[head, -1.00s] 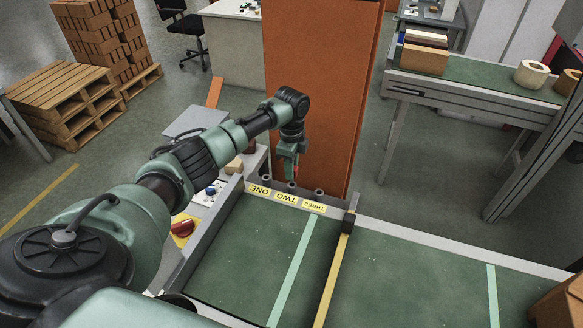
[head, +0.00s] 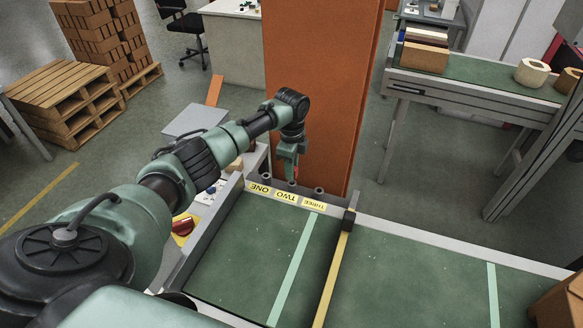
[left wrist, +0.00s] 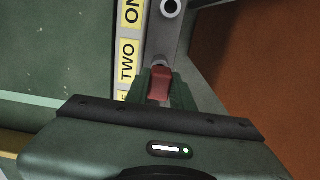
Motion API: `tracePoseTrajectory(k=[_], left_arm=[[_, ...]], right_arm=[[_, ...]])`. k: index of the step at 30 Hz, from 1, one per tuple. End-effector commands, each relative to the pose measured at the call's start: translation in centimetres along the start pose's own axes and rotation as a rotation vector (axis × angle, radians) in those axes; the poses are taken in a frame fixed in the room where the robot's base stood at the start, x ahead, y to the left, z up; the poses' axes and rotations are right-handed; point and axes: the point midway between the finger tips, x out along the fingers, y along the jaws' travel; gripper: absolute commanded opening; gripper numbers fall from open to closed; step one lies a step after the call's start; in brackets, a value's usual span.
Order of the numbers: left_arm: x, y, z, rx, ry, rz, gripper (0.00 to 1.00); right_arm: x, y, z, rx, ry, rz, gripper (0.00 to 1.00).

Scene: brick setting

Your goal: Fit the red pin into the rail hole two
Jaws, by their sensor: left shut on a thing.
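The red pin (left wrist: 160,82) is between the fingers of my left gripper (left wrist: 162,92) in the left wrist view. In the head view this gripper (head: 290,168) points down at the rail (head: 345,213), over the place labelled TWO. The round socket of hole two (head: 292,184) is just below the fingers and is partly hidden in the wrist view. I cannot tell whether the pin's lower end is in it. Hole one (left wrist: 171,7) is open and empty in the wrist view. Hole three (head: 319,190) stands to the right. My right gripper is not in view.
Yellow labels ONE, TWO (head: 286,197) and THREE lie along the rail beside the green belt (head: 400,275). A tall orange panel (head: 325,80) stands close behind the gripper. A red knob (head: 184,226) is at the left. The belt near the holes is clear.

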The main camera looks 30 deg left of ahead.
Motion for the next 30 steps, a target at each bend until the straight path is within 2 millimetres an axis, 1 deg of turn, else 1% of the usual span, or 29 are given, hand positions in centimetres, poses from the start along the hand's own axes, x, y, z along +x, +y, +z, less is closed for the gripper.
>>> tracePoseTrajectory(k=[30], left_arm=[[3.2,0.0,0.0,-0.001,0.000,0.000,0.00]], right_arm=[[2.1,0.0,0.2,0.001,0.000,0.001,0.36]])
